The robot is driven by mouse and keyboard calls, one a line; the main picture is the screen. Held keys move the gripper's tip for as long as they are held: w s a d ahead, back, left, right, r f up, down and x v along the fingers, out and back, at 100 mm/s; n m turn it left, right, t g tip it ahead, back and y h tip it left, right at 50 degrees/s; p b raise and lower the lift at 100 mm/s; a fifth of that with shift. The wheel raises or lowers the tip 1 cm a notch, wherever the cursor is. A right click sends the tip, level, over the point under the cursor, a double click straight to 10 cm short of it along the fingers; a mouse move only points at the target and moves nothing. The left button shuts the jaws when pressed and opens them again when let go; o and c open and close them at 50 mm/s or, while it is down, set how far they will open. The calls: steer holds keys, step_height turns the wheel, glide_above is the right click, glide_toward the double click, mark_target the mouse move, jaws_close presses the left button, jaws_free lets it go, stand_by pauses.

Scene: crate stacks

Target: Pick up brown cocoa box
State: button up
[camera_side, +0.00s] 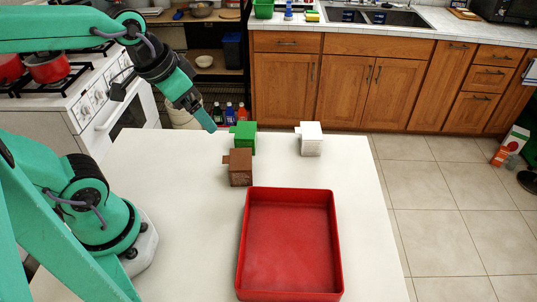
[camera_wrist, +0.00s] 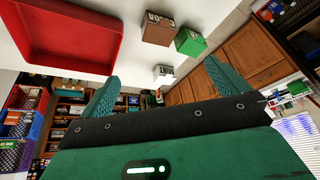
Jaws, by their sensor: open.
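The brown cocoa box (camera_side: 240,168) stands on the white table, just behind the red tray's near-left back corner. In the wrist view the brown box (camera_wrist: 158,29) is at the top, upside down, beyond the fingers. My gripper (camera_side: 205,118) is in the air over the back left of the table, above and to the left of the brown box. In the wrist view my gripper's two fingers (camera_wrist: 160,88) are spread wide with nothing between them. The gripper is apart from every box.
A green box (camera_side: 244,136) stands close behind the brown box. A white box (camera_side: 310,139) stands to the right, at the back. An empty red tray (camera_side: 336,240) lies in front. A stove (camera_side: 110,95) is behind on the left.

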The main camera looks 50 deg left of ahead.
steer(key=w+f+m+g, duration=0.2)
steer(key=w+f+m, duration=0.1)
steer(key=w+f, duration=0.3)
steer(key=m+g, duration=0.3)
glide_above(240, 159)
step_height(240, 159, down, 8)
steer(key=shift+f, duration=0.15)
steer(key=shift+w+f+m, duration=0.2)
steer(key=shift+f+m, duration=0.2)
steer(key=shift+f, duration=0.15)
steer(key=shift+f, duration=0.15)
steer(key=shift+f, duration=1.15)
steer(key=shift+s+f, duration=0.15)
steer(key=shift+f, duration=2.45)
steer(key=shift+c, duration=0.2)
